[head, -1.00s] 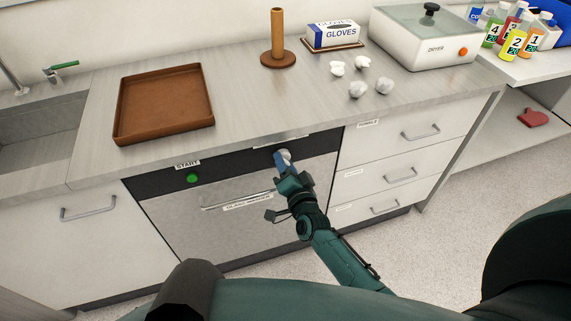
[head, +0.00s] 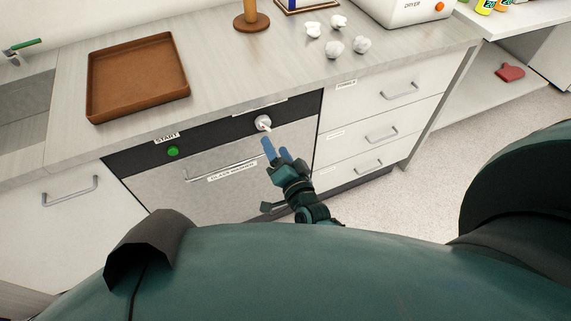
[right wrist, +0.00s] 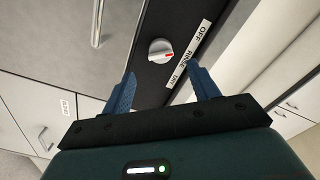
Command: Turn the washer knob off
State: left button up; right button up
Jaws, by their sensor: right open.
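The washer knob (head: 263,122) is a small pale dial on the black panel strip (head: 215,133) of the glass washer (head: 225,180). In the right wrist view the knob (right wrist: 161,50) has a red mark facing the label strip (right wrist: 190,54), which reads OFF, RINSE and what looks like DRY. The mark points roughly at the middle word. My right gripper (head: 277,150) is open and empty, its blue fingers just in front of and below the knob, apart from it. In the right wrist view the knob lies beyond and between the fingertips. My left gripper is not in view.
A green start button (head: 173,151) sits left on the same panel. The washer's bar handle (head: 220,164) runs below it. Drawers with handles (head: 381,135) stand to the right. A brown tray (head: 139,78) and several white lumps (head: 333,46) lie on the counter above.

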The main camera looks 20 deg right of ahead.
jog(key=s, duration=0.6)
jog(key=shift+d, duration=0.1)
